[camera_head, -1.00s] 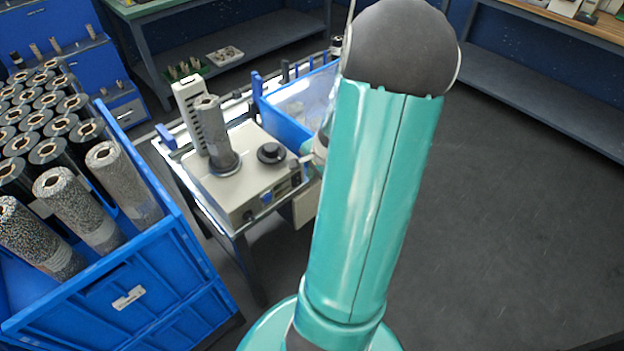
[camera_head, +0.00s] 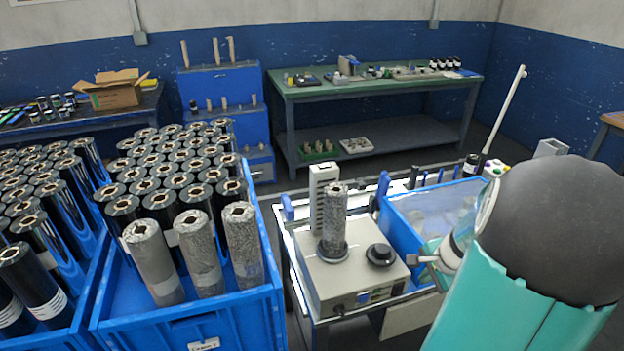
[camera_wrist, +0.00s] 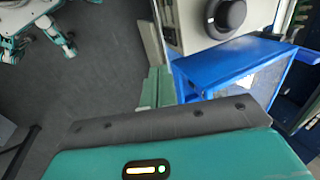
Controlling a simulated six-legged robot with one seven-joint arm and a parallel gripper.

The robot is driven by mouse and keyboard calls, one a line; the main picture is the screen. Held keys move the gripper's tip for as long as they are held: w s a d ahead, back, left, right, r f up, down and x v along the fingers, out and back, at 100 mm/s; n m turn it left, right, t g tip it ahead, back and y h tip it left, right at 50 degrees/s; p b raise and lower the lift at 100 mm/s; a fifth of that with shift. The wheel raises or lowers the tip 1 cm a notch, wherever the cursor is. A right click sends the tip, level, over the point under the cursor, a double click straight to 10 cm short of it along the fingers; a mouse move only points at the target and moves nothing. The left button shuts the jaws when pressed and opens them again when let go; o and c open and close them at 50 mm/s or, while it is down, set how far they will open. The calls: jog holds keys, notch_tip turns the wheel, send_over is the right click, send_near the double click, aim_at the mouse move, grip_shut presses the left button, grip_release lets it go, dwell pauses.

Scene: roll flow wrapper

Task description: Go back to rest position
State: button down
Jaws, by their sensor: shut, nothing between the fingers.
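My gripper (camera_head: 415,260) shows only in small part in the head view, beside my teal arm and to the right of the machine's black knob. It is shut and holds nothing. The white machine (camera_head: 350,278) carries an upright patterned roll (camera_head: 334,215) on its round base. In the wrist view, my teal wrist housing fills the bottom. The machine's black knob (camera_wrist: 225,14) and the blue bin (camera_wrist: 235,65) lie beyond it. My raised arm hides part of the table and bin in the head view.
A blue crate (camera_head: 240,318) of several upright rolls stands left of the machine table. The blue bin (camera_head: 400,226) on the table is close to my arm. A green workbench (camera_head: 375,86) stands behind. The floor (camera_wrist: 95,85) left of the table in the wrist view is open.

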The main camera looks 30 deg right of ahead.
jog(key=w+a+r+n, duration=0.4)
jog(key=a+r+n, duration=0.1)
jog(key=a, duration=0.4)
jog(key=w+a+r+n, duration=0.35)
jog(key=a+r, duration=0.25)
jog(key=a, duration=0.3)
jog(key=s+a+r+n, duration=0.2)
jog(key=a+n, duration=0.2)
jog(key=a, duration=0.2)
jog(key=s+a+r+n+t, duration=0.1)
jog(key=s+a+r+n, duration=0.2)
jog(key=a, duration=0.3)
jog(key=s+a+r+n, duration=0.2)
jog(key=a+r+n, duration=0.1)
jog(key=a+n, duration=0.2)
jog(key=shift+s+a+y, duration=0.25)
jog(key=shift+a+y, duration=0.15)
jog(key=shift+a, duration=0.4)
